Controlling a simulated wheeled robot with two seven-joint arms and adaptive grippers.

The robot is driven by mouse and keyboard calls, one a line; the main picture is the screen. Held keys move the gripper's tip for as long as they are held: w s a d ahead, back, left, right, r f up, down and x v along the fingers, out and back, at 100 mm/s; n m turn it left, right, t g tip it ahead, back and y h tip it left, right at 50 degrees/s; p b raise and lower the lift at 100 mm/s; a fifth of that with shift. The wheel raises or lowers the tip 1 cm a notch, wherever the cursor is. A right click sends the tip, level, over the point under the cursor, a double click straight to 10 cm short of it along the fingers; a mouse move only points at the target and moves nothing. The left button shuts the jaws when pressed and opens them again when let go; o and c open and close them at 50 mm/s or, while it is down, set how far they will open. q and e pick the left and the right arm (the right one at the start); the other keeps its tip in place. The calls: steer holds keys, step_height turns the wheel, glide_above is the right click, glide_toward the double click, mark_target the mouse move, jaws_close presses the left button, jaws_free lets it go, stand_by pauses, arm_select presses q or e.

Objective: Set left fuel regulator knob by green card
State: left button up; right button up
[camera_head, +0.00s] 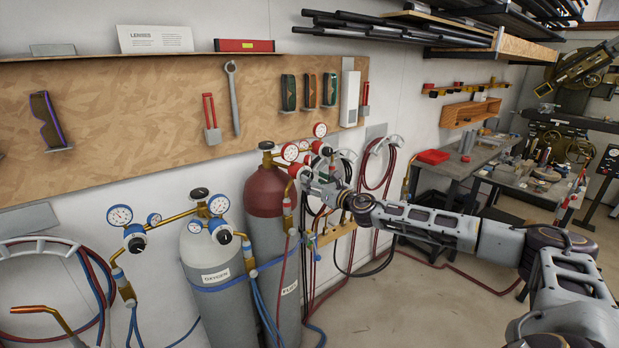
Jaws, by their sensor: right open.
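The maroon fuel cylinder (265,195) stands against the wall, its front marked FUEL. Its regulator carries red-rimmed gauges, one facing me (290,152) and one higher to the right (320,130). My right gripper (305,177) is beside this regulator, just right of the cylinder's top, and is open. It covers part of the regulator, so I cannot make out the knob or whether the fingers touch it. I cannot clearly see a green card. My left gripper is not in view.
The grey oxygen cylinder (208,262) stands left of the fuel cylinder, with blue-rimmed gauges (120,215) around it. Hoses (375,165) hang on the wall behind my right arm. A wooden tool board (130,110) is above. Free floor (400,300) lies at front right.

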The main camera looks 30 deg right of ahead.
steer(key=shift+w+a+p, duration=0.15)
steer(key=shift+w+p, duration=0.35)
steer(key=shift+w, duration=1)
steer(key=c, duration=1)
